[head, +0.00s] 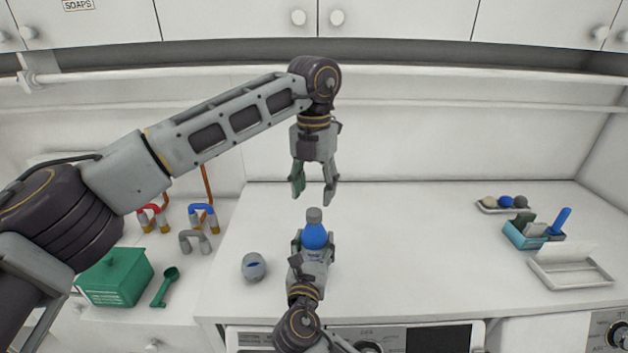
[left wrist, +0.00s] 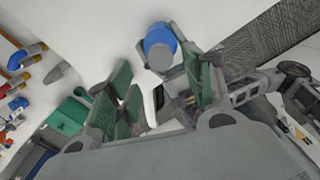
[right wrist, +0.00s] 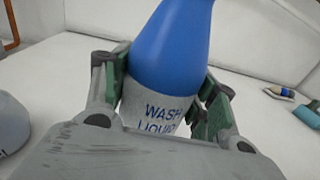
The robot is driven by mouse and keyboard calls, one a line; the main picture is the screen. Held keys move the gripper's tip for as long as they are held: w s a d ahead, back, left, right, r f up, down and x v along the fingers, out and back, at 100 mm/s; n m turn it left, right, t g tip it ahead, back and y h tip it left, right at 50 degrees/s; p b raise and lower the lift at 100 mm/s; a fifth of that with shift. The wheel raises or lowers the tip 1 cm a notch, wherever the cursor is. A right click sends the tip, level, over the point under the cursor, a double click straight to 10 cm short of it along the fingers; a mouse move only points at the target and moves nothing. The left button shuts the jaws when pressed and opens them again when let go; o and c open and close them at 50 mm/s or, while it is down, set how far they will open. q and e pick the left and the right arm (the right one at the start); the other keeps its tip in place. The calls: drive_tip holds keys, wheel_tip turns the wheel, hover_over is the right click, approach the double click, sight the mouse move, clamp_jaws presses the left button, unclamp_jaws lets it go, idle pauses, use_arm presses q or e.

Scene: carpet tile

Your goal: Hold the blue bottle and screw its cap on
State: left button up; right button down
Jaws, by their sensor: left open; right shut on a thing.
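The blue bottle (head: 315,237) stands upright near the front of the white counter, with a grey cap (head: 314,215) on top; I cannot tell how tightly it sits. My right gripper (head: 314,246) is shut around the bottle's lower body. In the right wrist view the bottle (right wrist: 172,45) shows a "WASH LIQUID" label between the pads, its top out of frame. My left gripper (head: 313,198) is open and empty, pointing down just above the cap. In the left wrist view the cap (left wrist: 159,56) and blue shoulder show beyond the spread fingers.
A grey round container (head: 254,267) stands left of the bottle. A green box (head: 115,277), a green scoop (head: 166,287) and several horseshoe-shaped pieces lie further left. A blue caddy (head: 525,234) and white trays are at the right. Cupboards hang above. The counter's middle right is clear.

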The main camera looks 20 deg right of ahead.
sight(314, 212)
use_arm(q)
drive_tip(key=shift+f, duration=2.95)
drive_tip(key=c, duration=1.1)
drive_tip(key=shift+m, duration=0.3)
drive_tip(key=shift+m, duration=0.8)
drive_tip(key=o, duration=1.2)
drive_tip(key=shift+r, duration=0.15)
wheel_tip(314, 212, up, 12)
